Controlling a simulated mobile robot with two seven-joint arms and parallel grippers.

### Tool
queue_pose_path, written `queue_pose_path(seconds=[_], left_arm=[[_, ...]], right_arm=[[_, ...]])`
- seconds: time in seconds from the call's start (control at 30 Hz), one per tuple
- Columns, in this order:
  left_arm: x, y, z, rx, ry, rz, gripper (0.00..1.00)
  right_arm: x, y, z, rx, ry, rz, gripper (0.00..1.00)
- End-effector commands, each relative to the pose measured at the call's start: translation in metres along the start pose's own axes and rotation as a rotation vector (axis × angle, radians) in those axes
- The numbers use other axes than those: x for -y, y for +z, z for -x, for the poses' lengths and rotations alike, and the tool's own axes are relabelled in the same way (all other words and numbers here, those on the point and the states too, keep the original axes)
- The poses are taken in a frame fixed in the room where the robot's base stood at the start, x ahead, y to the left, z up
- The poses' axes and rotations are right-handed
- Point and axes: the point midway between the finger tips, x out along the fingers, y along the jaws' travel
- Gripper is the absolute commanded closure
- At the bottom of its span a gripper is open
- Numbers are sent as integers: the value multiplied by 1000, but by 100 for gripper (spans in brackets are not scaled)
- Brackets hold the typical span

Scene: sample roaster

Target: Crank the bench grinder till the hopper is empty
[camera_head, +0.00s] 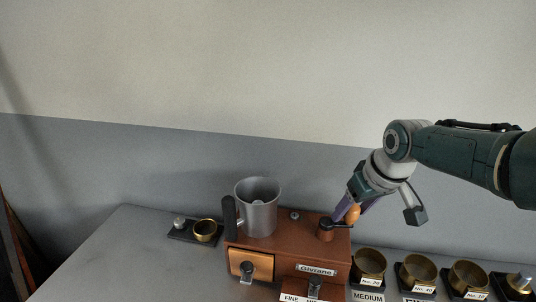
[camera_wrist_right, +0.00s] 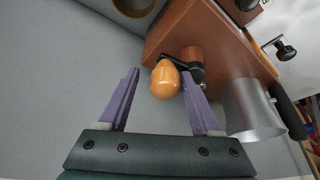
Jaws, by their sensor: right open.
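The bench grinder (camera_head: 290,240) is a reddish-brown box labelled "Givrane" on the grey bench; it also shows upside down in the wrist view (camera_wrist_right: 215,40). Its black crank arm (camera_head: 337,224) ends in an orange wooden knob (camera_head: 353,214), on the box's right side. My right gripper (camera_head: 354,206) is open at this knob. A grey metal vessel with a black handle (camera_head: 258,212) stands on the box. I cannot make out beans inside it. My left gripper is out of view.
An orange-fronted drawer (camera_head: 250,263) is in the grinder's front. A small brass cup (camera_head: 205,230) on a dark base is at left. Labelled brass cups (camera_head: 369,265) (camera_head: 418,272) (camera_head: 467,278) stand at right. The bench at far left is clear (camera_head: 110,255).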

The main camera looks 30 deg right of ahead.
Motion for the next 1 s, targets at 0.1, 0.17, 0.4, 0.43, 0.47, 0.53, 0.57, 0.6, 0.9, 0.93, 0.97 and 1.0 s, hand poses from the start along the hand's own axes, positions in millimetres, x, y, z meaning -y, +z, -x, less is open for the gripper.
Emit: queue_pose_path(seconds=[0.1, 0.17, 0.4, 0.43, 0.47, 0.53, 0.57, 0.6, 0.9, 0.93, 0.97, 1.0], left_arm=[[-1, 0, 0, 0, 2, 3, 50], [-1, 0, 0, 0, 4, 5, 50], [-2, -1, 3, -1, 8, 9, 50], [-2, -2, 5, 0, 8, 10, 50], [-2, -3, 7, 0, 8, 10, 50], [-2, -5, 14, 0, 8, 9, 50], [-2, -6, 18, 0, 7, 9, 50], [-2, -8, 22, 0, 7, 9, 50], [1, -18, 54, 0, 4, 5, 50], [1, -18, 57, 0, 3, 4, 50], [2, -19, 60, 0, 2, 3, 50], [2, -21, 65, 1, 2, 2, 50]], right_arm=[[5, 1, -1, 1, -9, -1, 23], [5, 1, -1, 1, -9, -1, 23], [6, -1, 2, 1, -11, -1, 23], [5, -2, 4, 1, -10, -1, 23], [5, -3, 6, 1, -10, -1, 23], [5, -6, 13, 0, -9, -1, 23], [4, -7, 17, 0, -8, -1, 23], [4, -9, 22, 0, -8, -1, 23], [2, -22, 53, 0, -5, -1, 23], [2, -24, 56, 0, -5, -1, 23], [2, -25, 59, 0, -5, -1, 23], [2, -27, 63, 0, -4, -1, 23]])
